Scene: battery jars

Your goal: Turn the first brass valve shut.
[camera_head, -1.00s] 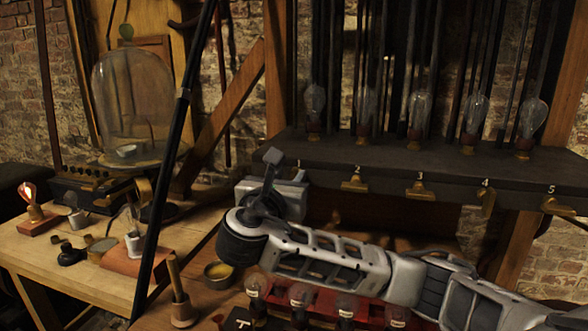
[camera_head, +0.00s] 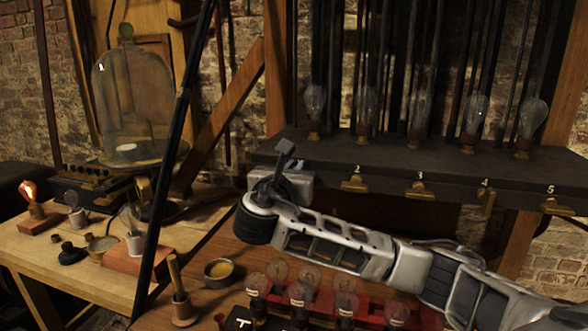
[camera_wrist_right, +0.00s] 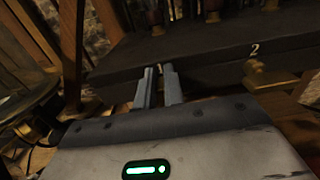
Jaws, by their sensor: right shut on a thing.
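A dark shelf (camera_head: 330,155) carries a row of brass valves along its front edge. The valves numbered 2 (camera_head: 355,184), 3 (camera_head: 420,190), 4 (camera_head: 487,202) and 5 (camera_head: 556,205) show in the head view. The first valve, at the left end, is hidden there behind my right gripper (camera_head: 290,180). In the wrist view the right gripper's two grey fingers (camera_wrist_right: 159,76) reach the shelf edge, close together with only a small pale bit visible between them. They are shut on the first valve, mostly covered. Valve 2 (camera_wrist_right: 268,75) stands apart to their right. My left gripper is not in view.
Glass bulbs (camera_head: 420,110) stand on the shelf above the valves. Below my right arm are a red rack with jars (camera_head: 345,308), a bowl (camera_head: 219,271) and a wooden-handled tool (camera_head: 179,295). A glass bell jar (camera_head: 135,105) and a black slanted pole (camera_head: 170,150) are at left.

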